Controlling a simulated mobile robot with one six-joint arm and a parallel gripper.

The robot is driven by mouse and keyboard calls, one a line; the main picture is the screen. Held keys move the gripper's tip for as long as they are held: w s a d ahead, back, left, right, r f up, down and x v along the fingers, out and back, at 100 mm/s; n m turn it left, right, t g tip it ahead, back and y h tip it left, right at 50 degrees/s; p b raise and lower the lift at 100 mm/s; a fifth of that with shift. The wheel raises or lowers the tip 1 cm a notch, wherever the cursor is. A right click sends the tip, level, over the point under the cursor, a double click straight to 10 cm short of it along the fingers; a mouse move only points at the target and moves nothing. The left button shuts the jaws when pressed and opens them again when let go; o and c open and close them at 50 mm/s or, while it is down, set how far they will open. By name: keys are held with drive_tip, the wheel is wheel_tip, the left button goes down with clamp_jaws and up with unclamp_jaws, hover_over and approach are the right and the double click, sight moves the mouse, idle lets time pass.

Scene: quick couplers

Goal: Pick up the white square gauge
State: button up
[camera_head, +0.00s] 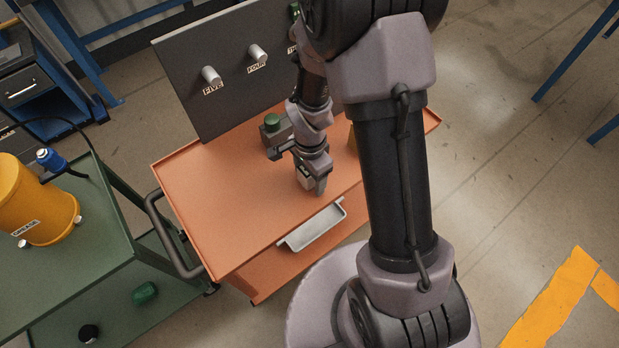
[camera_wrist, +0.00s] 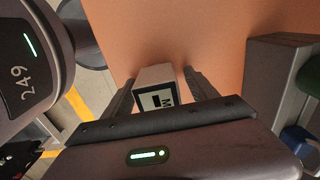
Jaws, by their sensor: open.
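The white square gauge (camera_wrist: 156,75) is a pale block with a dark-framed label on the face toward the wrist camera. It rests on the orange cart top (camera_head: 230,190). In the wrist view my gripper (camera_wrist: 158,73) is open, with one finger on each side of the gauge. A small gap shows on the right; on the left the finger looks very near, and I cannot tell whether it touches. In the head view my gripper (camera_head: 313,187) points down near the cart's front edge and hides most of the gauge (camera_head: 304,181).
A grey tray (camera_head: 315,229) hangs at the cart's front edge. A grey block with a green top (camera_head: 271,125) stands behind my gripper. A dark panel (camera_head: 215,75) with labelled pegs rises at the back. A green cart (camera_head: 85,262) with a yellow grease drum (camera_head: 35,205) stands left.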

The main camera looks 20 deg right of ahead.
drive_tip(key=shift+r, duration=0.15)
drive_tip(key=shift+c, duration=1.4)
clamp_jaws()
